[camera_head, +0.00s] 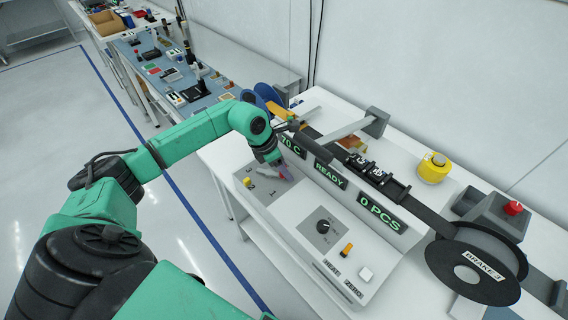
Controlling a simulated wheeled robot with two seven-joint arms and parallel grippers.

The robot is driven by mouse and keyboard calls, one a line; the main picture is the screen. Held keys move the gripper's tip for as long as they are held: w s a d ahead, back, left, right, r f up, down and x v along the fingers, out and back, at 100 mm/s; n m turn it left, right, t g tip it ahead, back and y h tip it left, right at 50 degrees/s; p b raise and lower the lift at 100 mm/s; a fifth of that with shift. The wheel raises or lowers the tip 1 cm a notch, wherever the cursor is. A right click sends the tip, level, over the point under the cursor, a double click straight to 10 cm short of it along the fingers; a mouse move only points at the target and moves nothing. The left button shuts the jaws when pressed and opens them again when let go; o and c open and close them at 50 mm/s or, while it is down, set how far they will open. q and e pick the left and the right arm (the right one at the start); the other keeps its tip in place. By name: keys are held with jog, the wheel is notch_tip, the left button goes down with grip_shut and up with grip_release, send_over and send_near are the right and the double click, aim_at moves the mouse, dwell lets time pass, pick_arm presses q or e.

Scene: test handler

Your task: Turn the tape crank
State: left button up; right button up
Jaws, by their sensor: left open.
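My left gripper (284,171) is open above the back left part of the machine's white control panel (290,205), in front of the READY display. Its fingertips are small, and I see nothing clearly held between them. A dark tape track (395,188) runs along the machine between blue reels (266,93) at the back left and a black reel (478,262) labelled BRAKE 3. An orange-yellow part (284,111) shows beside the blue reels, partly behind my wrist. I cannot tell whether it is the tape crank. My right gripper is not in view.
The panel carries a black knob (323,227), an orange switch (347,250) and a white button (366,273). A yellow roll (433,167) and a red button (513,208) on a grey box stand to the right. A cluttered blue bench (170,75) stands behind.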

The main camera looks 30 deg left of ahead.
pick_arm(q)
jog(key=shift+s, duration=0.2)
jog(key=c, duration=0.4)
jog(key=shift+w, duration=0.1)
grip_shut()
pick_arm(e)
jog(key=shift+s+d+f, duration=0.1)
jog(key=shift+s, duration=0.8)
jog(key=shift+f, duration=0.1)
